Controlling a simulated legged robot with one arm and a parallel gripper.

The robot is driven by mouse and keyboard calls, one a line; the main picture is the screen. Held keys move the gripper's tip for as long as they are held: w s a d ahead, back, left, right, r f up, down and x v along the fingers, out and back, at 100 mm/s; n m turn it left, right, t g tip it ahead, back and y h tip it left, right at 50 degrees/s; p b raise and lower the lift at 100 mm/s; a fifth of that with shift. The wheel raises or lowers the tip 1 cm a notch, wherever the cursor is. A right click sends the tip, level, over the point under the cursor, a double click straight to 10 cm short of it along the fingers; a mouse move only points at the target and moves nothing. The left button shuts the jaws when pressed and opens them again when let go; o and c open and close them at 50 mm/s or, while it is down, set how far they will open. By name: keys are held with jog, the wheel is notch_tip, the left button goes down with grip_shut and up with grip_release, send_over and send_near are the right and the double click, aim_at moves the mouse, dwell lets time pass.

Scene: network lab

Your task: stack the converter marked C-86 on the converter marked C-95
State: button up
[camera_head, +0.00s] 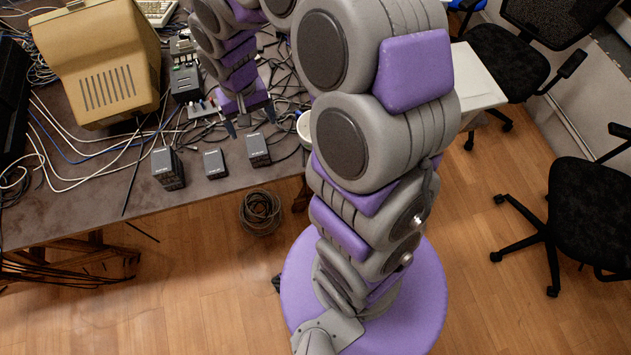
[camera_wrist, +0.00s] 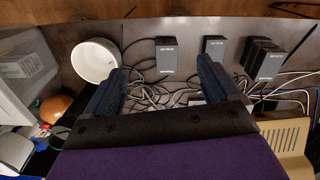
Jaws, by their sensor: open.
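Small dark grey converters stand near the table's front edge, with pale labels too small to read, so I cannot tell which is C-86 or C-95. In the head view these are a right converter (camera_head: 257,150), a lower middle converter (camera_head: 214,164) and a taller left one (camera_head: 168,168) that looks like several stacked units. The wrist view shows them reversed: the right converter (camera_wrist: 169,56), the middle one (camera_wrist: 214,47) and the taller one (camera_wrist: 262,59). My gripper (camera_head: 249,119) is open and empty, behind and above the right and middle converters; its fingers also show in the wrist view (camera_wrist: 160,72).
Tangled cables (camera_head: 285,85) cover the table behind the converters. A beige monitor (camera_head: 105,75) stands at the left, and a white bowl or cup (camera_wrist: 96,60) stands beside the converters. A cable coil (camera_head: 260,212) lies on the floor. The table's front strip is mostly clear.

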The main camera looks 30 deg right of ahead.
jog(key=s+r+n, duration=0.1)
jog(key=s+r, duration=0.4)
jog(key=s, duration=0.8)
jog(key=s+r+g, duration=0.1)
jog(key=s+r, duration=0.4)
jog(key=s, duration=0.8)
jog(key=shift+d+n, duration=0.2)
jog(key=shift+n, duration=0.2)
